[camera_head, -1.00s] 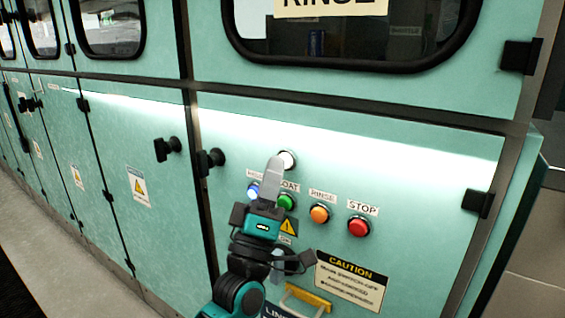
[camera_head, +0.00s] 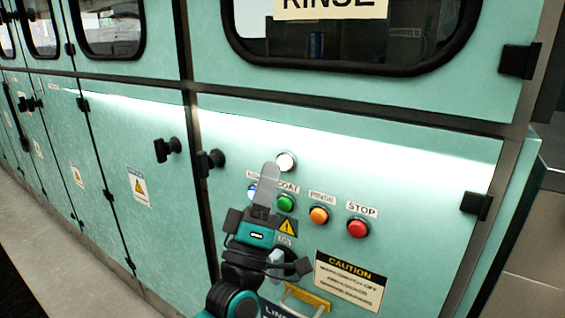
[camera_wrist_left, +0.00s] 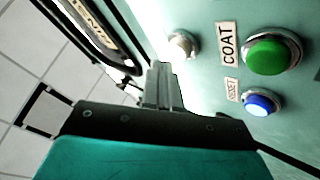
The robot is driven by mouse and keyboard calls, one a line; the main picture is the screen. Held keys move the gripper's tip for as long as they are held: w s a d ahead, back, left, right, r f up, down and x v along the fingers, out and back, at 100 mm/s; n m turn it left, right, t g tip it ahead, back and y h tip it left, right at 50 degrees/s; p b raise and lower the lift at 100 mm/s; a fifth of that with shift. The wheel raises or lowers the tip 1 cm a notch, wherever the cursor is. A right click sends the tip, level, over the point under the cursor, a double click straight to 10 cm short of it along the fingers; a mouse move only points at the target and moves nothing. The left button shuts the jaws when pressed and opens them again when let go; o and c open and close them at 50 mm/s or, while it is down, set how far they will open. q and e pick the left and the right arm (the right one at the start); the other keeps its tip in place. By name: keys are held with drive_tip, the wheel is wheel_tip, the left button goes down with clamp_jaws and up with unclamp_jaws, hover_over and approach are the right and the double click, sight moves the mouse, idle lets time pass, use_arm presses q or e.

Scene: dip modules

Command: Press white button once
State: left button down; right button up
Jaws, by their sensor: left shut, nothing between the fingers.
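The white button (camera_head: 286,161) is a round knob in a metal ring on the teal cabinet panel, above the row of coloured buttons. It also shows in the left wrist view (camera_wrist_left: 183,45), beyond my fingertips. My left gripper (camera_head: 268,168) is shut and empty, its fingers pointing up just below and left of the white button in the head view. In the left wrist view the closed fingers (camera_wrist_left: 160,72) end short of the button, with a gap visible in the picture. The fingers partly cover the blue button in the head view. My right gripper is not in view.
Close by are the blue (camera_wrist_left: 262,104), green (camera_head: 285,203), orange (camera_head: 319,215) and red (camera_head: 357,228) buttons. Black door handles (camera_head: 208,160) stick out to the left. A yellow handle (camera_head: 305,297) and a caution sign (camera_head: 350,281) are below.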

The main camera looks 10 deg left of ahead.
use_arm(q)
drive_tip(key=s, duration=0.1)
drive_tip(key=s+a+p, duration=0.1)
drive_tip(key=s, duration=0.2)
drive_tip(key=shift+s+a+p, duration=0.35)
drive_tip(key=shift+a, duration=0.05)
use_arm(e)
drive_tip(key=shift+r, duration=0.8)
